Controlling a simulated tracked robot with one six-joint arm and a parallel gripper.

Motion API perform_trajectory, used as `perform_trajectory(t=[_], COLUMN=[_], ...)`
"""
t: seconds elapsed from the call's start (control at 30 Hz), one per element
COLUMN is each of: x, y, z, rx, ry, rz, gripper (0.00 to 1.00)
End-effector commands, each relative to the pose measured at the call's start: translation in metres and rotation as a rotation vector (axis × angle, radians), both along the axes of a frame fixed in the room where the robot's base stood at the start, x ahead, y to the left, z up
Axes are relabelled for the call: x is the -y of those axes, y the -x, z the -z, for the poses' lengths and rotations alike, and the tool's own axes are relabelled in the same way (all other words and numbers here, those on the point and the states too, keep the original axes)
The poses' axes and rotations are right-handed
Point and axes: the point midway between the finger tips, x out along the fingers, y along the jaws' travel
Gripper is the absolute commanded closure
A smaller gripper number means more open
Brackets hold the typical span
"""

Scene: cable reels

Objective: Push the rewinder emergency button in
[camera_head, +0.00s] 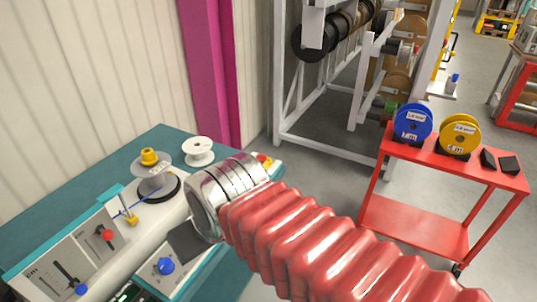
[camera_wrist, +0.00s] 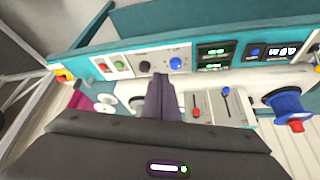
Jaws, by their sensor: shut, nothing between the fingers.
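The emergency button (camera_head: 264,161) is a red knob on a yellow base at the far right end of the rewinder (camera_head: 163,128), just beyond my steel wrist rings in the head view. In the wrist view the emergency button (camera_wrist: 63,75) sits at the left end of the teal-edged bench. My gripper (camera_wrist: 161,82) is shut and empty, its dark fingers pointing toward the control panel, well to the right of the button. In the head view only part of my dark gripper (camera_head: 187,240) shows beside the panel; the arm hides the rest.
The panel has a blue knob (camera_wrist: 175,63), green and red buttons (camera_wrist: 120,65) and lit displays (camera_wrist: 212,50) near my fingers. Sliders (camera_wrist: 225,95) and a blue reel (camera_wrist: 287,104) are to the right. A red cart (camera_head: 420,220) with reels stands right of the bench, with open floor between.

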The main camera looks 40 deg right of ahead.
Motion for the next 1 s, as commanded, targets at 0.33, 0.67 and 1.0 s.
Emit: perform_trajectory(t=[0.33,0.67,1.0], x=[0.005,0.029,0.078], y=[-0.037,-0.093,-0.156], z=[0.0,0.003,0.013], rx=[-0.098,-0.13,-0.058], ry=[-0.067,-0.187,-0.316], rz=[-0.081,-0.189,-0.29], gripper=[1.0,1.0,1.0])
